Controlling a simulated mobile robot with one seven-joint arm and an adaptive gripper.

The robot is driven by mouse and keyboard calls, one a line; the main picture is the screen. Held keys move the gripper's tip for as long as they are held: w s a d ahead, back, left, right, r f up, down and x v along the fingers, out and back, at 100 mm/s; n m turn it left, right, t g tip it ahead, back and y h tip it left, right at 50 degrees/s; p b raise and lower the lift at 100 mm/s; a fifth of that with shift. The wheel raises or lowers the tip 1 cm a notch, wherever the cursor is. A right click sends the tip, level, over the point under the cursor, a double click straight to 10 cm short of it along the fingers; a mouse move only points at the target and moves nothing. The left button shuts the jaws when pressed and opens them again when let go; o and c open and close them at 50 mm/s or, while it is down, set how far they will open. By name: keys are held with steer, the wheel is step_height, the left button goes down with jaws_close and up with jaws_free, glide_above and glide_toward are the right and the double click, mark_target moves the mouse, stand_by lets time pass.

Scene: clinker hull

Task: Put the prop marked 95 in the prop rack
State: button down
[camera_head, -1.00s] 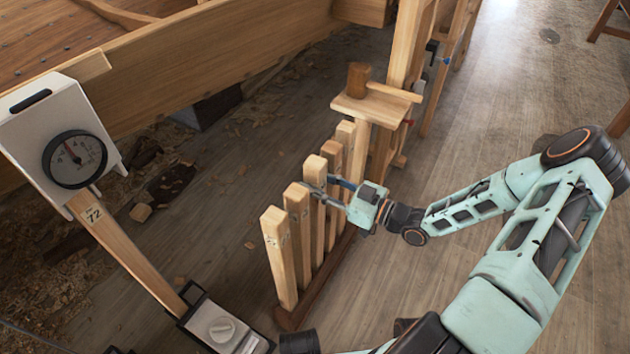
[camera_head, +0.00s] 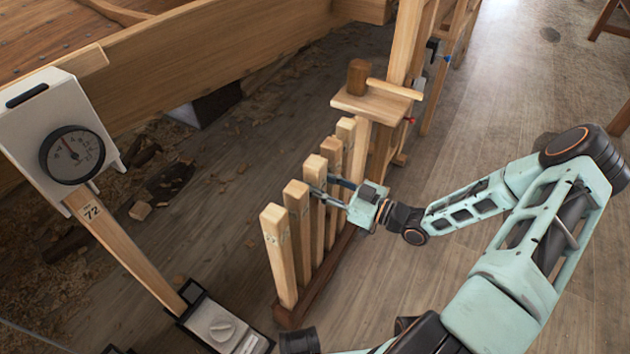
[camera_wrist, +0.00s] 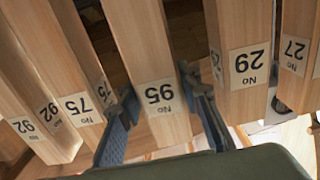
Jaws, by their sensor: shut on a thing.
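The prop marked 95 (camera_wrist: 148,50) is a pale square wooden post with its label upside down in the wrist view. My gripper (camera_wrist: 160,98) is shut on it, one finger on each side. In the head view my gripper (camera_head: 328,197) reaches from the right into a row of upright props at the middle post (camera_head: 313,220). The prop rack (camera_head: 289,317) is a dark wooden base under the row. The held prop stands upright in line with the others; I cannot tell whether its foot rests in the rack.
Props marked 75 (camera_wrist: 55,80) and 29 (camera_wrist: 240,40) stand close on either side, with 92 (camera_wrist: 25,90) and 27 (camera_wrist: 293,55) beyond. A gauge (camera_head: 72,155) on a prop marked 72 (camera_head: 130,250) leans at left. The plank hull (camera_head: 230,50) lies behind. Floor at right is open.

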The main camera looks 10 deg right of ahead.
steer(key=shift+f, duration=0.15)
steer(key=c, duration=1.3)
jaws_free()
steer(key=shift+f, duration=0.15)
steer(key=v, duration=1.2)
